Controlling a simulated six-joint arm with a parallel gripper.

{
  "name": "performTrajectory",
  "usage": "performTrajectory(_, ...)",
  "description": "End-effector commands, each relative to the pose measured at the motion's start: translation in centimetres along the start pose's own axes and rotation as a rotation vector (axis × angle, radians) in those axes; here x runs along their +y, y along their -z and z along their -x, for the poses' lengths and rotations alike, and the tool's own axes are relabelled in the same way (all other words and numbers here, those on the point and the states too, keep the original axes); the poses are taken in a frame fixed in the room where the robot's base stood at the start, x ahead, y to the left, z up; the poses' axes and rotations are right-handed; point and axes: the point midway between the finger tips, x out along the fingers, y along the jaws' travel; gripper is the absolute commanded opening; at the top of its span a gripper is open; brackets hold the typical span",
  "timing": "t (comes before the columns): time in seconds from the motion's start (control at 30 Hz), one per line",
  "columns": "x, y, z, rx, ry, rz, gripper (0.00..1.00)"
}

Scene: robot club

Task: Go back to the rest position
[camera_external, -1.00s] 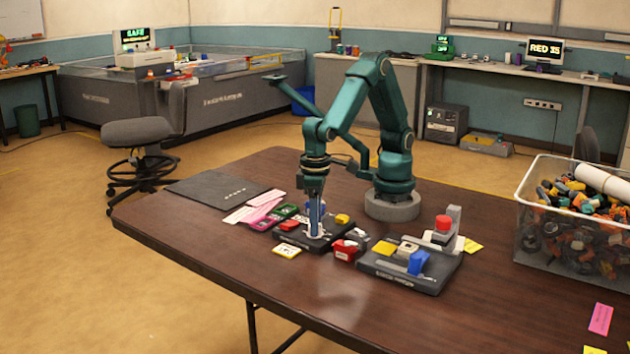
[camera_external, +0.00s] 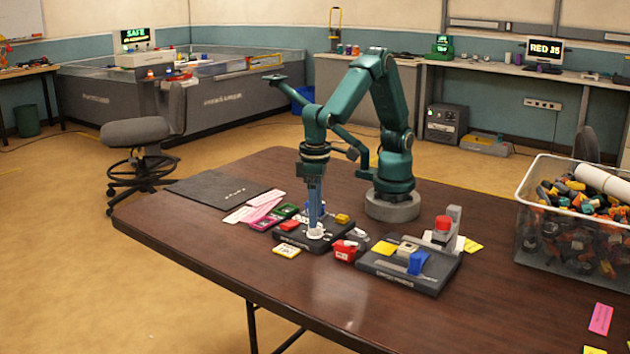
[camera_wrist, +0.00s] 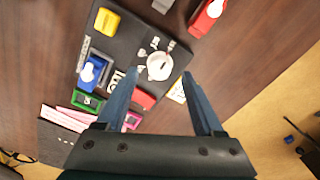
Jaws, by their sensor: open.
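My gripper (camera_external: 315,218) points straight down over the left dark board (camera_external: 290,240) on the brown table. In the wrist view my gripper (camera_wrist: 160,76) has its two blue fingers spread apart with nothing held between them. A round white piece (camera_wrist: 160,66) stands on the board just beyond and between the fingertips. In the outside view the white piece (camera_external: 315,233) shows right at the fingertips, and whether they touch it cannot be told. My arm is bent at the elbow, reaching forward from its round grey base.
The board also carries yellow (camera_wrist: 107,21), blue (camera_wrist: 91,72) and red (camera_wrist: 145,99) pieces. A red-and-white item (camera_external: 346,249) lies to its right. A second dark board (camera_external: 400,277) holds several blocks and a red knob. A full clear bin (camera_external: 530,243) stands at right.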

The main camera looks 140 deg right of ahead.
Motion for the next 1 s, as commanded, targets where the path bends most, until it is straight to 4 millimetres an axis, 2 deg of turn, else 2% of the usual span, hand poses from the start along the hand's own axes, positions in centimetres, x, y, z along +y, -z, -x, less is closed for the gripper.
performTrajectory(0.2, -0.1, 0.0, 2.2, 0.002, 0.003, 0.0, 0.69)
performTrajectory(0.6, -0.2, 0.0, 2.8, 0.008, 0.013, 0.004, 0.69)
performTrajectory(0.77, -0.3, -0.4, 5.6, 0.057, 0.095, 0.018, 0.69)
performTrajectory(0.9, 0.8, -1.6, 8.6, 0.118, 0.187, 0.103, 0.69)
performTrajectory(1.0, 2.0, -2.7, 10.1, 0.166, 0.242, 0.212, 0.69)
